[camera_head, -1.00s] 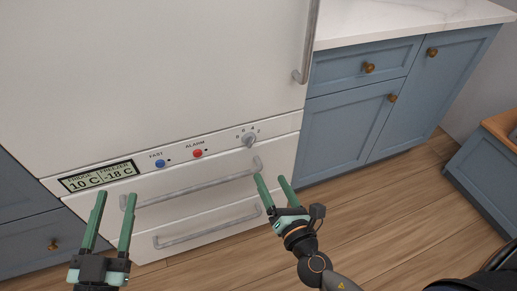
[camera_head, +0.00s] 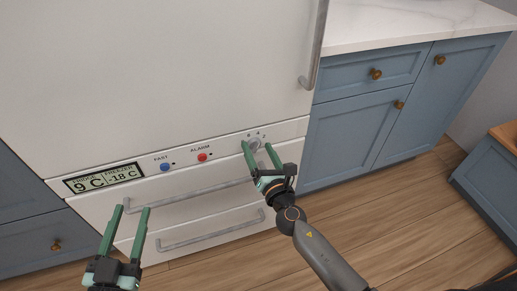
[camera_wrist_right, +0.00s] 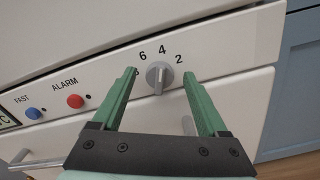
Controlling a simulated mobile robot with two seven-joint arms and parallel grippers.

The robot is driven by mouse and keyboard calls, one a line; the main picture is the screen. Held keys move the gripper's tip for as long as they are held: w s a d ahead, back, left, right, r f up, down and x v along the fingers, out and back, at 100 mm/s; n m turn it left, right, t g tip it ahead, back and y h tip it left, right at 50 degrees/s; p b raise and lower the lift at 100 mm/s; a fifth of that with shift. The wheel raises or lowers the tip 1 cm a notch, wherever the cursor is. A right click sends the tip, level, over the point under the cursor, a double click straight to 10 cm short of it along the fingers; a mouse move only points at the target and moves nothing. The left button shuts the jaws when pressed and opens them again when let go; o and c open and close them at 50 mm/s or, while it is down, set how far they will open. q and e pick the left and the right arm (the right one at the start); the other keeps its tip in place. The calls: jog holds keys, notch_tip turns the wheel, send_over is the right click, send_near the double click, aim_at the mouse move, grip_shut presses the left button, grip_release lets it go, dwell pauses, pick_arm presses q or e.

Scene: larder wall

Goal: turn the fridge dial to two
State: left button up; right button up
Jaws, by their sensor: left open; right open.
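The grey fridge dial (camera_wrist_right: 159,76) is on the white control strip, with 6, 4 and 2 printed around its top. Its ridge stands roughly upright in the right wrist view, below the 4; which end is the pointer is unclear. My right gripper (camera_wrist_right: 162,82) is open, with one green finger on each side of the dial and gaps between. Its left finger partly hides a number left of the 6. In the head view my right gripper (camera_head: 256,146) covers part of the dial. My left gripper (camera_head: 131,208) is open and empty before the lower drawers.
The display (camera_head: 104,178) reads fridge 9 C and freezer -18 C. A blue FAST button (camera_head: 165,167) and a red ALARM button (camera_head: 202,157) sit left of the dial. Drawer handles (camera_head: 210,229) stick out below. Blue cabinets (camera_head: 362,127) stand to the right.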

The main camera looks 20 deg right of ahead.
jog(key=shift+w, duration=0.2)
grip_shut()
dwell(0.6)
